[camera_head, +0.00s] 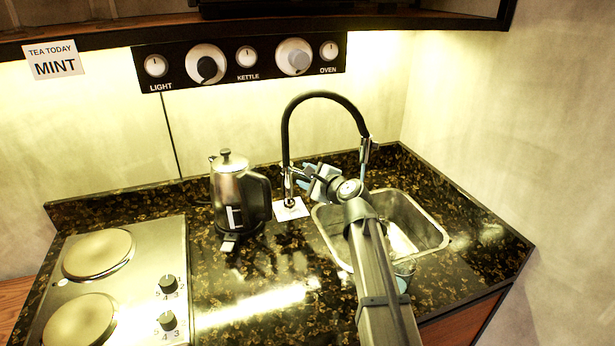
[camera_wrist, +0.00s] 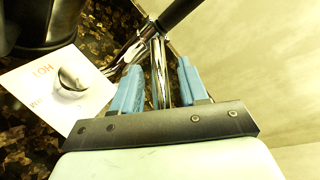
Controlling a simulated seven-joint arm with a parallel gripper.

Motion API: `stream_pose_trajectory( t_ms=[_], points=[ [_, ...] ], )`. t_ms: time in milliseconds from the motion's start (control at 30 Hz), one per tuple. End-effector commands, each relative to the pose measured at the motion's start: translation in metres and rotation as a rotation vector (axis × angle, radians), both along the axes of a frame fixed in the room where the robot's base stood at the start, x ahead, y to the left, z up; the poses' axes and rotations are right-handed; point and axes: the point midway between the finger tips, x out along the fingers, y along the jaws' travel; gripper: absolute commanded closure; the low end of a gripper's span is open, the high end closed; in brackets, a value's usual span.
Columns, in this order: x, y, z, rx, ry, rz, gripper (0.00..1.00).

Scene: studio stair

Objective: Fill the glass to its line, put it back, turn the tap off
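The tap (camera_head: 288,140) has a chrome base and a black arched hose bending over the sink; its chrome post also shows in the wrist view (camera_wrist: 159,75). My gripper (camera_head: 311,178) is at the tap's lower part. In the wrist view its blue fingers (camera_wrist: 160,82) are apart, with the chrome post between them and gaps seeming to show on both sides. A clear glass (camera_head: 404,267) stands by the sink's front edge, partly hidden by my arm. Its line and water level cannot be made out. Whether water runs from the tap is unclear.
The steel sink (camera_head: 432,232) lies under my arm, with a pale shape inside. A kettle (camera_head: 228,190) stands left of the tap. A white card (camera_wrist: 35,88) marked HOT lies at the tap's base. A hob (camera_head: 150,250) is at left.

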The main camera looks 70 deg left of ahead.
Motion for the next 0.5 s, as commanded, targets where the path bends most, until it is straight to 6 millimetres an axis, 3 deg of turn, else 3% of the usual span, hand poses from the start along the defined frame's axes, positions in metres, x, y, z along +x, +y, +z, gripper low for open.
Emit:
stream_pose_trajectory(
  t_ms=[267,500],
  points=[
    [0.001,-0.005,0.001,0.001,0.000,-0.001,0.57],
    [0.009,-0.040,0.009,0.002,0.000,-0.001,0.57]
  ],
)
